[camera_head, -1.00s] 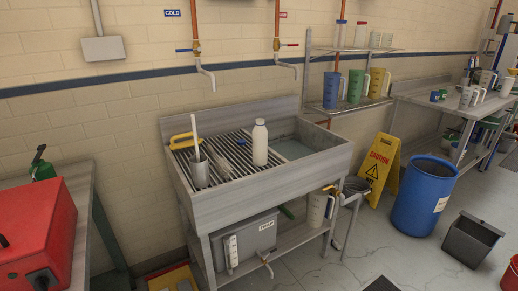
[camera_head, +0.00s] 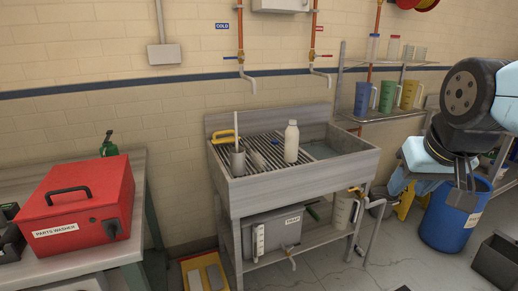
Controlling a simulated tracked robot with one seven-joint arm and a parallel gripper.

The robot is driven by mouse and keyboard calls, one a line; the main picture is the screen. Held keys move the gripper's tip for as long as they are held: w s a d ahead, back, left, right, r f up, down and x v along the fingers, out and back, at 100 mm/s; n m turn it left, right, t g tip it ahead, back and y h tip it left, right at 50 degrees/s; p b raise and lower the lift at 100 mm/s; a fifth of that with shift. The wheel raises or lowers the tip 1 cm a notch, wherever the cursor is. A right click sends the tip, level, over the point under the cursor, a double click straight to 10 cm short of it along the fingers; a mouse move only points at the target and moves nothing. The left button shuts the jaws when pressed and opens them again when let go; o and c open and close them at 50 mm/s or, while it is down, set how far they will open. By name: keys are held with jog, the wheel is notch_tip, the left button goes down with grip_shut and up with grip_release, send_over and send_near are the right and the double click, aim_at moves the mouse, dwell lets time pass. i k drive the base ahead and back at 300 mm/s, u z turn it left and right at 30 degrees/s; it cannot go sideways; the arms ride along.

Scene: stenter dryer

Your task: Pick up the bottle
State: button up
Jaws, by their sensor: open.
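A white bottle (camera_head: 291,142) with a pale cap stands upright on the slatted rack of the metal sink (camera_head: 285,187), near the rack's right edge beside the basin. My gripper (camera_head: 462,193) hangs at the right of the view, in front of the blue barrel. It is open and empty, well to the right of the bottle and apart from it. My arm covers part of the shelf and barrel area behind it.
A metal cup (camera_head: 238,163) with a stick in it and a yellow-handled brush (camera_head: 222,137) are on the rack left of the bottle. Two taps (camera_head: 246,80) hang above the sink. A red parts washer (camera_head: 78,207) sits on the left bench.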

aim_at(291, 134)
jog(key=u, duration=0.35)
jog(key=i, duration=1)
jog(key=z, duration=0.05)
